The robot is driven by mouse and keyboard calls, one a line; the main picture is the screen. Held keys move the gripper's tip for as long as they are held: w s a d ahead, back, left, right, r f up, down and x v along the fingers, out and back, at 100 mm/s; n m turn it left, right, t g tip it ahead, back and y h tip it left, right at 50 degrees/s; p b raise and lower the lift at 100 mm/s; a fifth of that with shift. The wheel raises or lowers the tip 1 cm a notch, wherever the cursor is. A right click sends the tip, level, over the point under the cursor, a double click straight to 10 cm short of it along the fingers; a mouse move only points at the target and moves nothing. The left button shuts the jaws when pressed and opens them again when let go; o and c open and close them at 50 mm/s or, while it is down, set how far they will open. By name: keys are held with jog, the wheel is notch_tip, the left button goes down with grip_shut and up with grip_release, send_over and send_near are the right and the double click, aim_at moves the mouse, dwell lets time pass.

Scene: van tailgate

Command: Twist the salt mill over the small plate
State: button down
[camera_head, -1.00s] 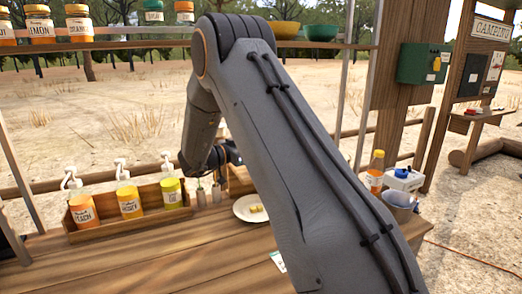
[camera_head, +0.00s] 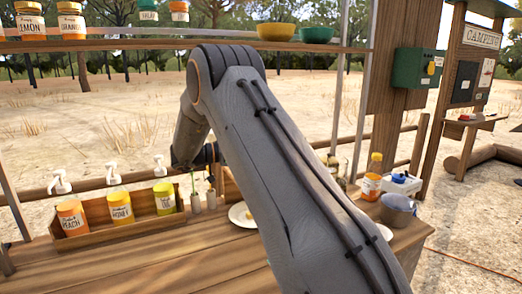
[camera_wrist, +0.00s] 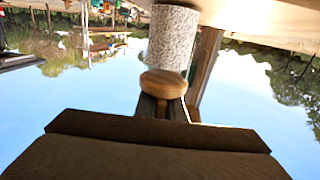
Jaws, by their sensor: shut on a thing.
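The salt mill is most likely the speckled grey-white cylinder (camera_wrist: 172,42) with a round wooden knob (camera_wrist: 163,84) in the wrist view, which is upside down. My gripper (camera_wrist: 162,106) is shut on it by the knob end, though its fingers are mostly hidden. In the head view my arm hides the gripper and the mill. A white plate (camera_head: 236,216) with yellow pieces (camera_head: 249,215) lies on the wooden counter, partly behind my arm. Another white, plate-like edge (camera_head: 385,232) shows right of my arm. I cannot tell from these frames whether the mill is over either one.
A wooden crate (camera_head: 88,236) of labelled jars stands at the left on the counter (camera_head: 150,268). Small holders (camera_head: 196,203) stand beside it. A bottle (camera_head: 373,178) and a grey pot (camera_head: 397,210) stand at the right. A shelf with jars and bowls (camera_head: 277,32) crosses above.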

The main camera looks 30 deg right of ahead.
jog(key=c, duration=1.8)
grip_release()
jog(key=shift+c, duration=0.2)
notch_tip(320, 180, up, 10)
jog(key=b, duration=0.2)
